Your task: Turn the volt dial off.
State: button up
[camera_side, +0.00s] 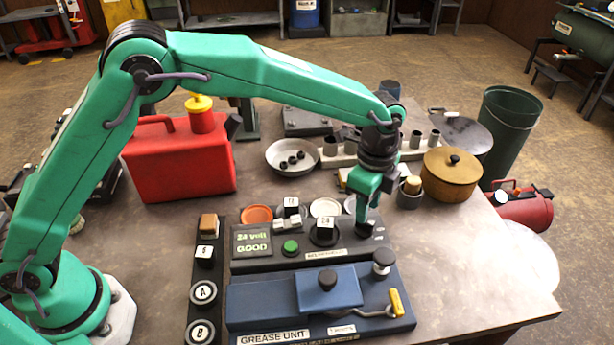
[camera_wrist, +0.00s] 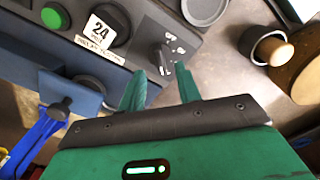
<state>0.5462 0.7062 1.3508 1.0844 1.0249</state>
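The dark panel box (camera_side: 265,262) sits on the table, with a lit display (camera_side: 252,242) reading "24 volt GOOD". A small black dial (camera_wrist: 163,55) with a raised grip and white marks is at the panel's right end. I cannot read its setting. A round black knob (camera_wrist: 107,22) has a white tag with "24" on it; it also shows in the side view (camera_side: 324,236). I cannot tell for certain which is the volt dial. My gripper (camera_wrist: 158,74) is open and empty, pointing down over the small dial, its fingertips just short of it. In the side view my gripper (camera_side: 362,212) partly hides it.
A green button (camera_side: 290,246) is on the panel. A blue grease unit (camera_side: 275,302) lies in front, with a knob post (camera_side: 383,262) near my gripper. Switches A and B (camera_side: 203,293) are to the left. A brown lidded pot (camera_side: 450,175) and cups stand behind.

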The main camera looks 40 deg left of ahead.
aim_at(364, 226)
jog(key=shift+f, duration=2.05)
grip_shut()
